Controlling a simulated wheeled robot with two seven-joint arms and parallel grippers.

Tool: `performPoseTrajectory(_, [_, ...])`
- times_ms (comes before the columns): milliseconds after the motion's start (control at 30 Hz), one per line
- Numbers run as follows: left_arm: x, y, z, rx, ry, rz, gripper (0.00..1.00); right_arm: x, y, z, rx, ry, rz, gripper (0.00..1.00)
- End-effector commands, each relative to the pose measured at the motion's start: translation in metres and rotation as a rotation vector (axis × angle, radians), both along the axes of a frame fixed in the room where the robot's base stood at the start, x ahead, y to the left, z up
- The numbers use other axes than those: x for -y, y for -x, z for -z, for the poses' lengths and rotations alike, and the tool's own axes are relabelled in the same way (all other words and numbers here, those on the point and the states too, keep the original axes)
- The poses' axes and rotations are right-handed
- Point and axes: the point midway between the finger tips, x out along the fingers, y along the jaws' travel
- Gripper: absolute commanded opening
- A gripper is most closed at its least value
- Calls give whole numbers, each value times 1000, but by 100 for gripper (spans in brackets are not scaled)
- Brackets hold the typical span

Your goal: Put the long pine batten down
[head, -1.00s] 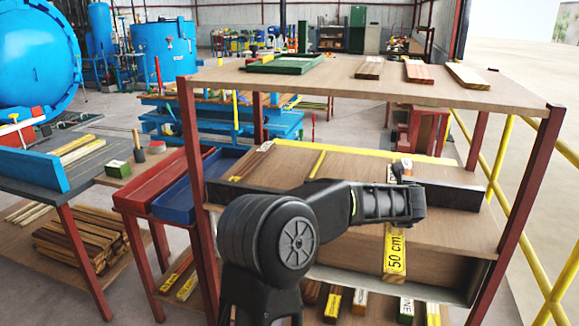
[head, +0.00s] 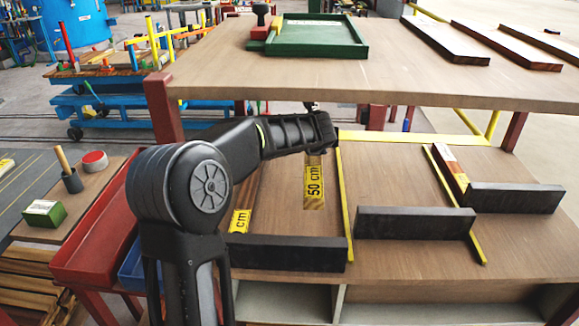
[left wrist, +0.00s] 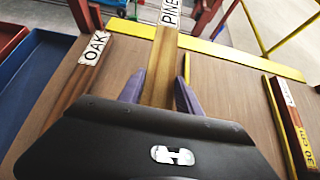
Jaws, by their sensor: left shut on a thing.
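The long pine batten (head: 314,172) has a yellow "50 cm" label near its front end. It is over the left bay of the middle shelf (head: 400,180), and a "PINE" label shows on its far part in the left wrist view (left wrist: 165,45). My left gripper (left wrist: 160,80) is shut on it, with a purple finger on each side. In the head view my arm hides the fingers and the batten's far part. I cannot tell whether the batten touches the shelf. An oak batten (left wrist: 75,83) lies to its left, apart from it. My right gripper is not in view.
A yellow strip (head: 344,200) runs right of the pine batten. Dark blocks (head: 285,252) stand along the shelf front. The upper shelf (head: 370,75) holds a green tray (head: 320,38) and several boards.

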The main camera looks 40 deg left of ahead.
Motion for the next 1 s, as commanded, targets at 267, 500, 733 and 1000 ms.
performPoseTrajectory(267, [0,0,-1,2,0,2,0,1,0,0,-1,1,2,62])
performPoseTrajectory(500, [1,0,20,0,0,3,0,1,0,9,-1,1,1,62])
performPoseTrajectory(733, [0,0,59,0,0,1,0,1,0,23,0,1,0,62])
performPoseTrajectory(1000, [0,0,62,2,-1,1,0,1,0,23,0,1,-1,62])
